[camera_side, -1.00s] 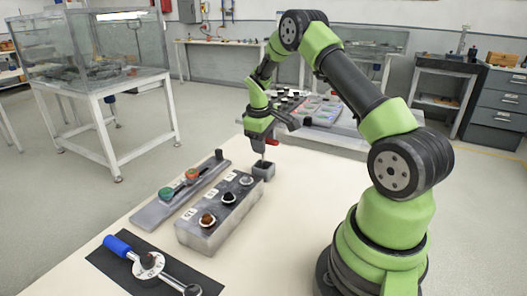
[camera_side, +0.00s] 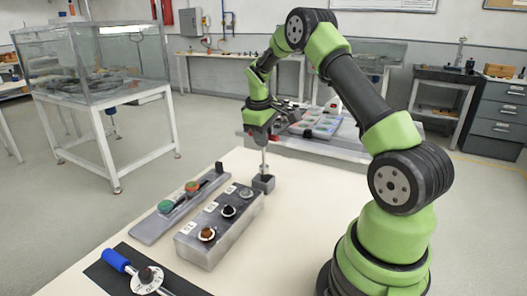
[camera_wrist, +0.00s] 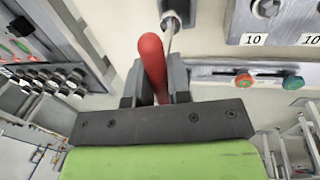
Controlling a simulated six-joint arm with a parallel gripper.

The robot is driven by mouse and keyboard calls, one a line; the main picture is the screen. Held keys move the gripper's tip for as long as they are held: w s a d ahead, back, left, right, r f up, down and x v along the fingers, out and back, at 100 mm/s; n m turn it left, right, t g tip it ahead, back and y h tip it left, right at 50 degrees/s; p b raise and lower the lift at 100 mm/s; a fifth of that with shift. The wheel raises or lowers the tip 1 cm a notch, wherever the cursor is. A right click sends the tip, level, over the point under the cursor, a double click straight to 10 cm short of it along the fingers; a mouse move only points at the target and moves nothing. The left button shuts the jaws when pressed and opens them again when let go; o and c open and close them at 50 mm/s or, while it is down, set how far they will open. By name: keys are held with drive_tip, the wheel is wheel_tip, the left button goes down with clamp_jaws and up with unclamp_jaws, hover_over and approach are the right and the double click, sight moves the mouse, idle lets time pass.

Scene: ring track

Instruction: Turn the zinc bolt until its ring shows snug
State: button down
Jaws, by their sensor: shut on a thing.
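The zinc bolt (camera_side: 246,193) is the silver one at the far end of a grey block (camera_side: 207,250), with a pale ring around its base; the ring's state is too small to read. A silver bolt in the same block shows at the wrist view's top right (camera_wrist: 265,8), by a label 10. My gripper (camera_side: 263,136) is shut on a red-handled tool (camera_wrist: 152,62), above a small dark holder (camera_side: 263,184). The tool's thin metal shaft (camera_side: 264,160) points down at the holder; I cannot tell whether its tip is still inside.
The block also carries a black bolt (camera_side: 228,211) and a brown bolt (camera_side: 207,233). A rail (camera_side: 150,230) with green and red knobs lies left of it. A blue-handled wrench (camera_side: 116,260) with a dial lies on a black mat in front. A tray table stands behind.

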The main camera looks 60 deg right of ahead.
wheel_tip(320, 180, up, 4)
drive_tip(key=shift+a+r, duration=0.1)
drive_tip(key=shift+r, duration=0.1)
drive_tip(key=shift+a+r+m, duration=0.25)
drive_tip(key=shift+a+m, duration=0.05)
drive_tip(key=shift+m, duration=0.2)
drive_tip(key=s+a+f+m, duration=0.1)
drive_tip(key=a+f+m, duration=0.1)
drive_tip(key=a, duration=0.8)
drive_tip(key=shift+a+m+g, duration=0.15)
drive_tip(key=shift+m+g, duration=0.15)
drive_tip(key=shift+m, duration=0.1)
drive_tip(key=shift+f+y, duration=0.3)
drive_tip(key=shift+f, duration=0.9)
idle(0.6)
idle(0.4)
drive_tip(key=shift+m, duration=1.2)
